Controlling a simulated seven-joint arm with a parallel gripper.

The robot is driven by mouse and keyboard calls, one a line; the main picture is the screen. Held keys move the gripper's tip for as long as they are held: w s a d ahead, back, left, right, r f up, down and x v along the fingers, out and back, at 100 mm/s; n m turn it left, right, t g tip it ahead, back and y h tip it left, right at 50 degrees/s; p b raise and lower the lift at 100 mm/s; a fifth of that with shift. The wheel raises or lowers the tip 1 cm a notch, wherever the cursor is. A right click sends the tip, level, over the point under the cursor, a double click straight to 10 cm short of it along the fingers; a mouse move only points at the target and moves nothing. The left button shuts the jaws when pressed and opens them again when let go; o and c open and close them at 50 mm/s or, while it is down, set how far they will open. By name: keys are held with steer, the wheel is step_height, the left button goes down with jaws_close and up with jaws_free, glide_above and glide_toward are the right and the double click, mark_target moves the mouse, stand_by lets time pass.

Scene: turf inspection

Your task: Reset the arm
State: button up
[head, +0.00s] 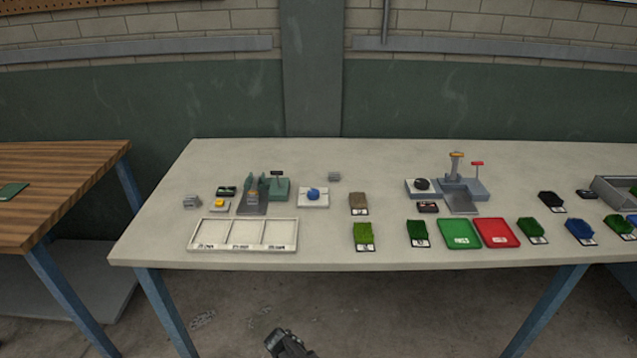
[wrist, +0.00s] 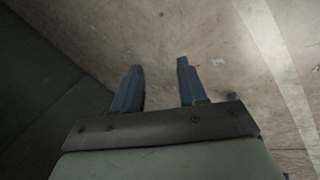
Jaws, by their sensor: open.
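My gripper (wrist: 157,72) is open and empty in the wrist view, its two dark blue-grey fingers apart with bare concrete floor behind them. In the head view a dark part of my arm (head: 286,343) shows at the bottom edge, below and in front of the table's front edge. It is clear of the table and touches nothing that I can see. The fingers cannot be made out in the head view.
A long pale table (head: 330,240) carries a white three-part tray (head: 243,247), turf samples, a green tray (head: 460,233), a red tray (head: 497,232) and two grey test devices. A wooden table (head: 60,180) stands at the left. The floor (head: 400,310) in front is clear.

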steer(key=s+d+f+m+g, duration=0.25)
steer(key=s+d, duration=0.35)
steer(key=d, duration=0.3)
steer(key=s+d+f+m+g, duration=0.1)
steer(key=s+d+m+g, duration=0.15)
steer(key=s+d, duration=0.5)
steer(key=s+d+m+g+y, duration=0.1)
steer(key=s+d+m+g, duration=0.1)
steer(key=s, duration=0.6)
steer(key=s+d+r+m+g, duration=0.1)
steer(key=s+d+m+g, duration=0.2)
steer(key=s+d, duration=0.3)
steer(key=s+m, duration=0.1)
steer(key=s, duration=0.2)
steer(key=shift+s+d+y, duration=0.3)
steer(key=shift+d+y, duration=0.1)
